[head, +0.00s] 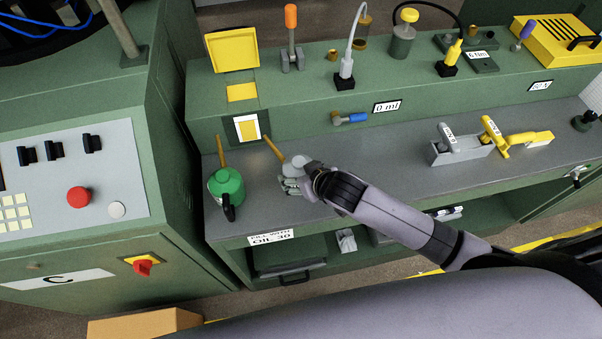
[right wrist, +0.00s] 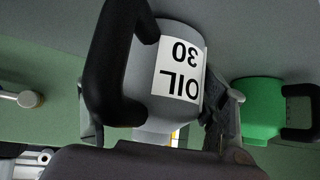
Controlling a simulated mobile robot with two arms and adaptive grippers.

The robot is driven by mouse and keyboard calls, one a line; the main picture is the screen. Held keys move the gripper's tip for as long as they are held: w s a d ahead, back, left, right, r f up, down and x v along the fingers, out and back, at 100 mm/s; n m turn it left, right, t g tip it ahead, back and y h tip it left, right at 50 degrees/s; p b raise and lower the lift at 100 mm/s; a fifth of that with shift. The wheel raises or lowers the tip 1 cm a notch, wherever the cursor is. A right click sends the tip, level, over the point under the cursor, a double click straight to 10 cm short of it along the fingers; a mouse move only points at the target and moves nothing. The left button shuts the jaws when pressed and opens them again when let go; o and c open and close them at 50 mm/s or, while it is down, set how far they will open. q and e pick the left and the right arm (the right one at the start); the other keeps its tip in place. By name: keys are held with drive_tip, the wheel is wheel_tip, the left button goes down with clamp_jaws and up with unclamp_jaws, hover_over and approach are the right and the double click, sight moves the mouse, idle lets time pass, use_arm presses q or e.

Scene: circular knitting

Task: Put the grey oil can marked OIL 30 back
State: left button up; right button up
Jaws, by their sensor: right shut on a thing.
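The grey oil can (right wrist: 145,75) shows its white OIL 30 label upside down in the right wrist view, with its black handle at the left. My right gripper (right wrist: 160,135) is shut around its body. In the head view the grey can (head: 297,161) is largely hidden by my right gripper (head: 293,178), and its brown spout points up and left toward a white-framed yellow panel (head: 247,128). I cannot tell whether the can touches the bench. A green can (head: 227,186) with a similar spout stands just left; it also shows in the right wrist view (right wrist: 258,105). My left gripper is out of view.
The grey bench top (head: 370,160) has free room right of my arm. A label reading FILL WITH OIL 30 (head: 270,237) is on its front edge. A grey holder (head: 460,150) and yellow pieces (head: 525,139) are farther right. A control cabinet (head: 70,180) bounds the left.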

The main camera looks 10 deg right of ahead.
drive_tip(key=shift+f, duration=0.15)
drive_tip(key=o, duration=1.5)
drive_tip(key=shift+r, duration=0.2)
drive_tip(key=v, duration=1.2)
